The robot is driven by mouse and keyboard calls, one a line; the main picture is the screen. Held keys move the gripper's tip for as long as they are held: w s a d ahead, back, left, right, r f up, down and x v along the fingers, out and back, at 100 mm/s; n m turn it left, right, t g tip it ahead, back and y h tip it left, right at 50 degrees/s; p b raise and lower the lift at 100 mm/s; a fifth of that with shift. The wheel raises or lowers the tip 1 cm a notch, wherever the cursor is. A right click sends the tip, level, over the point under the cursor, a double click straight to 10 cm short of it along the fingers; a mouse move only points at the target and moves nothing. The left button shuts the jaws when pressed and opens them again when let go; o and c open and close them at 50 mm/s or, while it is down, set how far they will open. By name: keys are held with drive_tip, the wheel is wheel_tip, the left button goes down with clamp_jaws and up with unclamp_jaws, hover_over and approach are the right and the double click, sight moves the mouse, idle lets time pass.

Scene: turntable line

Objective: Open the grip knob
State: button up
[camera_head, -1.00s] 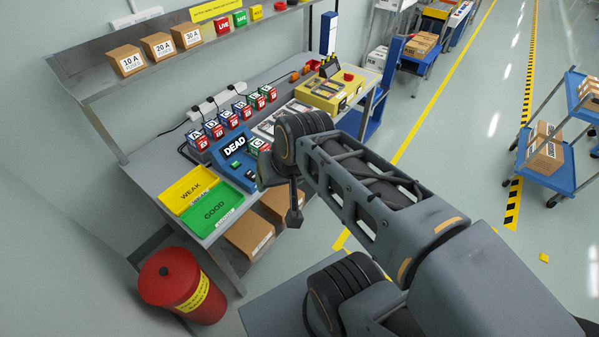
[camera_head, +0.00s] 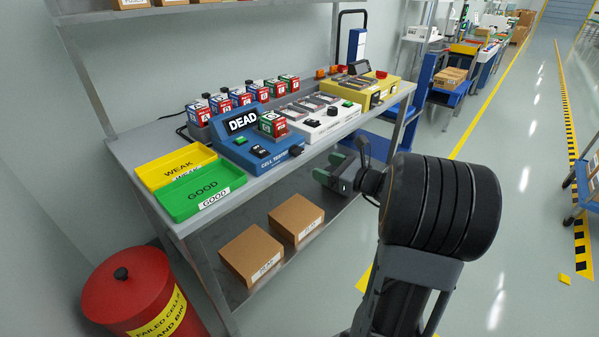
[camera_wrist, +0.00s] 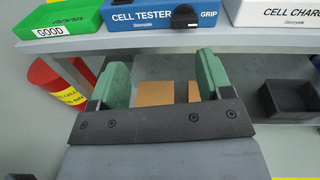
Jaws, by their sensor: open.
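The grip knob is a small black knob (camera_head: 296,151) at the right end of the front of the blue cell tester (camera_head: 232,149). In the wrist view, a black knob (camera_wrist: 184,14) sits beside the word GRIP on the tester's front. The tester's display reads DEAD, and a red and green cell marked G stands on it. My gripper (camera_head: 335,171) is in front of the bench edge, to the right of and below the knob, and apart from it. In the wrist view its two green fingers (camera_wrist: 161,80) are wide apart with nothing between them.
The green GOOD tray (camera_head: 200,190) and yellow WEAK tray (camera_head: 175,165) lie left of the tester. A white charger (camera_head: 325,122) stands right of it. Cardboard boxes (camera_head: 296,217) sit on the lower shelf. A red bin (camera_head: 128,290) stands at the bench's left end.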

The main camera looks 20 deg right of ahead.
sight(300, 152)
drive_tip(key=shift+m+t+h, duration=0.4)
drive_tip(key=shift+m+t, duration=0.3)
drive_tip(key=shift+m, duration=0.2)
drive_tip(key=w+a+b, duration=0.1)
drive_tip(key=w, duration=0.3)
drive_tip(key=w+a+f+b, duration=0.1)
drive_tip(key=w, duration=0.3)
drive_tip(key=w+a+f+b, duration=0.1)
drive_tip(key=w, duration=0.4)
